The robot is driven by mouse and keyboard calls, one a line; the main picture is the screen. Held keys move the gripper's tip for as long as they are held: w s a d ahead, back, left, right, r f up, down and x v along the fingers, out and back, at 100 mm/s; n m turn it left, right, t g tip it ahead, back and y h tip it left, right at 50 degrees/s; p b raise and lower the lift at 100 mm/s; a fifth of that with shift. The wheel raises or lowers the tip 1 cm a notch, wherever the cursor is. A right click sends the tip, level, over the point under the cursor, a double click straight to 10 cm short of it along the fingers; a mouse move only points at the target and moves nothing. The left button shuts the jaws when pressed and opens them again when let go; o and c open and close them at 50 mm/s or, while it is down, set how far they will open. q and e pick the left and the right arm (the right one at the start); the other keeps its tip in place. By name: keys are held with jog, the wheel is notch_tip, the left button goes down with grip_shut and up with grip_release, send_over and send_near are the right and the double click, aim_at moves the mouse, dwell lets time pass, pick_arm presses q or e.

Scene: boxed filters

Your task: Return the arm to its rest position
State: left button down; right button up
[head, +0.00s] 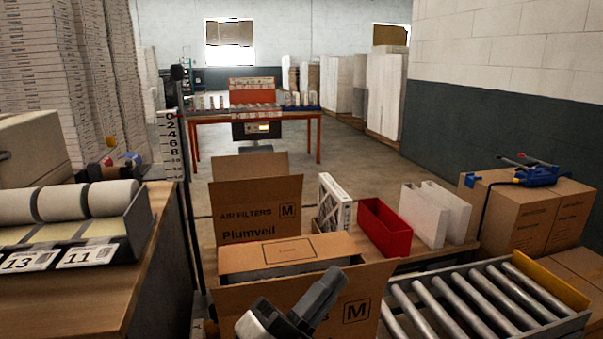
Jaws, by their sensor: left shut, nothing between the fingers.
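My left gripper (318,293) shows at the bottom centre, in front of the near flap of an open carton. Its grey fingers are together and hold nothing. The open carton (258,206) is brown, printed "AIR FILTERS", "Plumveil" and "M", with its flaps standing up. A flat brown box (285,256) lies in the carton's opening. My gripper overlaps the carton's near flap (368,290) in the view; I cannot tell whether they touch. My right gripper is not in view.
A roller conveyor (470,300) lies at right, with brown boxes (522,212) beyond. A wooden bench (150,255) with label rolls (62,202) is at left.

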pick_arm(q)
jog(key=s+a+f+n+y, duration=0.1)
jog(key=a+f+n+y, duration=0.45)
jog(key=f+n, duration=0.3)
jog(key=a+f+n+y, duration=0.5)
jog(key=f+n+y, duration=0.2)
jog(key=f+n, duration=0.15)
jog(key=s+a+f+n+g+y, duration=0.3)
jog(key=s+a+f+n+g, duration=0.2)
jog(key=s+f, duration=0.5)
notch_tip(320, 180, down, 2)
jog(key=shift+s+a+f+n+p, duration=0.2)
jog(key=shift+a+n+p, duration=0.15)
jog(key=shift+a+n, duration=0.35)
